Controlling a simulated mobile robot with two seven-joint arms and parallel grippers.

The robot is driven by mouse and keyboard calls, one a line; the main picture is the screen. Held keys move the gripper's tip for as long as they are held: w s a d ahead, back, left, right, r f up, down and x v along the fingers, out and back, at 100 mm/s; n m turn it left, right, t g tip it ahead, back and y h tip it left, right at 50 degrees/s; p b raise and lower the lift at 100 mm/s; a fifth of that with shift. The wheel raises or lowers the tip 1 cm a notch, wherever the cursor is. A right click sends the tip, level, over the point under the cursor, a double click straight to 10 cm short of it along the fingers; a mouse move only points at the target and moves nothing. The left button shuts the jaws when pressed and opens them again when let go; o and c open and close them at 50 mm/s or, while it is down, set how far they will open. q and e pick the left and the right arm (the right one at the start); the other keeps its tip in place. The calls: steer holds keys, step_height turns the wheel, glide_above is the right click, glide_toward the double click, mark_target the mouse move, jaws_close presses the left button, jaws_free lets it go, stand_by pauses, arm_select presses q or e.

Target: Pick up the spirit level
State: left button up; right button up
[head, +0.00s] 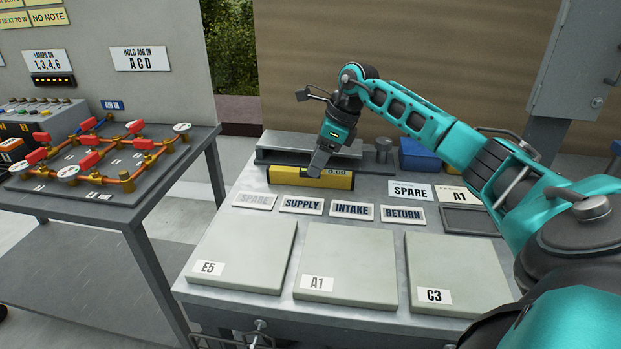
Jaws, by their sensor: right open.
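The spirit level (285,176) is a yellow bar with a small dark display reading 0.00 near its right end. It lies across the back half of the grey workbench. My right gripper (317,172) points down at the level's right half, with its fingers in front of and over the bar. Its jaws are open, and the level appears to rest on the bench. Whether a finger touches it cannot be made out, and the far finger is hidden. My left gripper is not in view.
Three pale panels marked E5 (240,255), A1 (345,265) and C3 (455,272) cover the bench front. Label plates such as SUPPLY (302,205) lie behind them. A blue box (418,155) stands at back right. A pipe manifold (100,160) sits on the left table.

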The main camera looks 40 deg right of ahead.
mark_target(310, 178)
steer(key=x, duration=0.4)
steer(key=shift+w+f, duration=0.15)
steer(key=shift+w, duration=0.05)
steer(key=shift+c, duration=0.3)
jaws_close()
